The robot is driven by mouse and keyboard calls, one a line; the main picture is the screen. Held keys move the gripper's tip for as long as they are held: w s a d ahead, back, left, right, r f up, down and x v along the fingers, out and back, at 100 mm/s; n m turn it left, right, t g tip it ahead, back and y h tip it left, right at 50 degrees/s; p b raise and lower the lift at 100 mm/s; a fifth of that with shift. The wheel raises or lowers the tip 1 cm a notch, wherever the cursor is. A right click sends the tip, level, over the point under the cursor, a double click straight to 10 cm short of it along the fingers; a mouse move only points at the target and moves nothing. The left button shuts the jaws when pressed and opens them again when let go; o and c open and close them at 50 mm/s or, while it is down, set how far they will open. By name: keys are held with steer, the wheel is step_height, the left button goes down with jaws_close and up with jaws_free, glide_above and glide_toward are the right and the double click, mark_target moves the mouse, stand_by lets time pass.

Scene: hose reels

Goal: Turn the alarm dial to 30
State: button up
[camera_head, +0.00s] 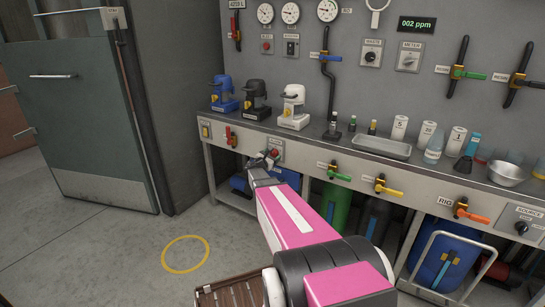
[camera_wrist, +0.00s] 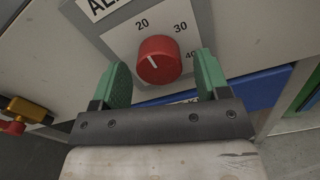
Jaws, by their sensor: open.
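The alarm dial (camera_wrist: 159,60) is a red round knob on a pale plate, seen close in the wrist view. The plate is marked 20, 30 and 40 around the knob, under a label that reads "AL" before it is cut off. A white line on the knob points up and left, on the 20 side and away from 30. My gripper (camera_wrist: 160,78) is open, with one green finger on each side of the knob. I cannot tell whether either finger touches it. In the head view the dial (camera_head: 274,153) is small at the bench front, beside my gripper (camera_head: 262,160).
The bench (camera_head: 320,148) carries three small machines, a metal tray (camera_head: 381,147), bottles and a bowl (camera_head: 508,173). Coloured valve handles, including a green one (camera_head: 340,175), stick out along its front. Cylinders stand beneath. The floor to the left is open, with a yellow ring (camera_head: 185,254).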

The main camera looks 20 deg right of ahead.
steer(key=shift+w+d, duration=0.2)
steer(key=shift+d, duration=0.1)
steer(key=c, duration=0.9)
steer(key=shift+c, duration=0.2)
steer(key=m, duration=0.5)
steer(key=shift+m, duration=0.4)
steer(key=m, duration=0.5)
steer(key=shift+w+a+r+m, duration=0.1)
steer(key=shift+m, duration=0.3)
